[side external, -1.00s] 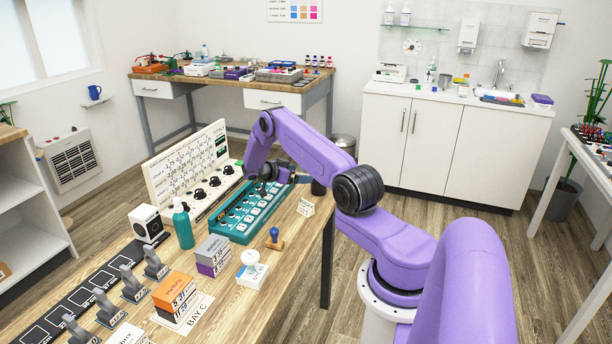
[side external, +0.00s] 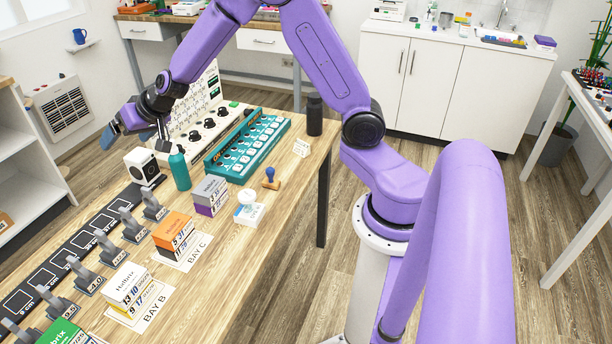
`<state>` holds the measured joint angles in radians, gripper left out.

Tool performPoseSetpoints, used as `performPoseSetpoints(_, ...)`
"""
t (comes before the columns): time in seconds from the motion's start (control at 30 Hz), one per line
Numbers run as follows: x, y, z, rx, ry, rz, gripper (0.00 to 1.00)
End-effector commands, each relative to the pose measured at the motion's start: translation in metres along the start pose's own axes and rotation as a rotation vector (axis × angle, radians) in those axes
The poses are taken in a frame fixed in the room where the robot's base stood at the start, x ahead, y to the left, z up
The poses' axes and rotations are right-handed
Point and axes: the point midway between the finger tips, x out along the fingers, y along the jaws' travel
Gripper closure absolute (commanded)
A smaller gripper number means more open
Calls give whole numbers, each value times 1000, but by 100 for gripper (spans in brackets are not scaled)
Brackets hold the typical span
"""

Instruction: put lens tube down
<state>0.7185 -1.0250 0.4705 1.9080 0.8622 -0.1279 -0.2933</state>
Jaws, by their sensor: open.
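My gripper (side external: 138,128) is at the left, above the far left part of the bench, near the white cube and the teal bottle. Its jaws are open, and I see nothing held between them. Its fingers are small and partly overlap the board behind. A dark upright cylinder (side external: 315,115) stands on the bench right of the teal tray, well apart from my gripper. It may be the lens tube, but I cannot tell for sure.
Below my gripper are a white cube (side external: 141,167) with a black round face and a teal bottle (side external: 180,170). A teal tray (side external: 247,147), stacked boxes (side external: 174,233), a stamp (side external: 270,178) and grey clamps (side external: 108,248) along a black strip fill much of the bench.

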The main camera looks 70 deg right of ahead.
Motion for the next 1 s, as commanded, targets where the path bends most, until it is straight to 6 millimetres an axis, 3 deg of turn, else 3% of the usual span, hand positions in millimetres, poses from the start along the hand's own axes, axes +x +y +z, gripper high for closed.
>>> performPoseSetpoints(0.03, -24, -30, 26, -82, -77, -77, 5)
performPoseSetpoints(0.1, -59, -60, 67, -201, -191, -166, 5)
performPoseSetpoints(0.23, -131, -85, 143, -440, -404, -284, 5)
performPoseSetpoints(0.37, -205, -70, 209, -697, -596, -338, 5)
performPoseSetpoints(0.5, -269, -25, 255, -971, -754, -325, 5)
performPoseSetpoints(0.6, -298, 10, 270, -1127, -820, -289, 5)
performPoseSetpoints(0.73, -317, 40, 275, -1254, -860, -244, 5)
performPoseSetpoints(1.0, -323, 53, 276, -1305, -875, -219, 5)
